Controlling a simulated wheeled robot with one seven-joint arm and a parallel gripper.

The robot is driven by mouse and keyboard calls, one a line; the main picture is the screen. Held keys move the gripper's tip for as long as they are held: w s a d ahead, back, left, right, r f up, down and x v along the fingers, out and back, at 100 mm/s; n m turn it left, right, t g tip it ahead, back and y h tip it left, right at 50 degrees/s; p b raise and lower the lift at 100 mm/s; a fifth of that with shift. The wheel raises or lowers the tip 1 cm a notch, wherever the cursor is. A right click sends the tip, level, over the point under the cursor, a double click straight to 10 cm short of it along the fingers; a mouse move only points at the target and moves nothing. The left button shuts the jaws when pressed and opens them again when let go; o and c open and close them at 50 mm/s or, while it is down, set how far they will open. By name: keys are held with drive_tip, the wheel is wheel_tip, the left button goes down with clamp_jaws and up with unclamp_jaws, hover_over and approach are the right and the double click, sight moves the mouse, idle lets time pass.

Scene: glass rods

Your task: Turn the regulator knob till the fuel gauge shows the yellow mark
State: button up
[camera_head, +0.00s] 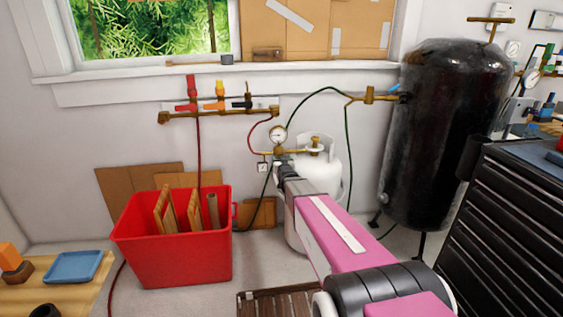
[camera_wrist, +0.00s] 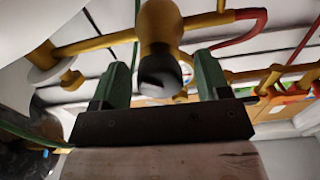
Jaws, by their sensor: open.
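The fuel gauge (camera_head: 278,134) is a small round white dial on the brass regulator pipework (camera_head: 296,152), beside the white gas cylinder (camera_head: 326,168). Its needle and marks are too small to read. My gripper (camera_head: 282,163) is just below the gauge in the head view and hides part of the fitting there. In the wrist view my gripper (camera_wrist: 161,62) is open, with one green finger on each side of a brass, knob-like part (camera_wrist: 160,30) with a dark, shiny end. This looks like the regulator knob. I cannot tell whether the fingers touch it.
A red bin (camera_head: 172,255) with boards stands left of my arm. A large black tank (camera_head: 440,140) and a black drawer cabinet (camera_head: 510,220) stand to the right. Hoses and a brass valve manifold (camera_head: 215,113) run along the wall.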

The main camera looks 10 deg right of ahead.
drive_tip(key=c, duration=0.9)
drive_tip(key=m, duration=0.6)
drive_tip(key=shift+m, duration=0.4)
drive_tip(key=m, duration=0.6)
drive_tip(key=shift+d+f, duration=0.1)
drive_tip(key=o, duration=0.9)
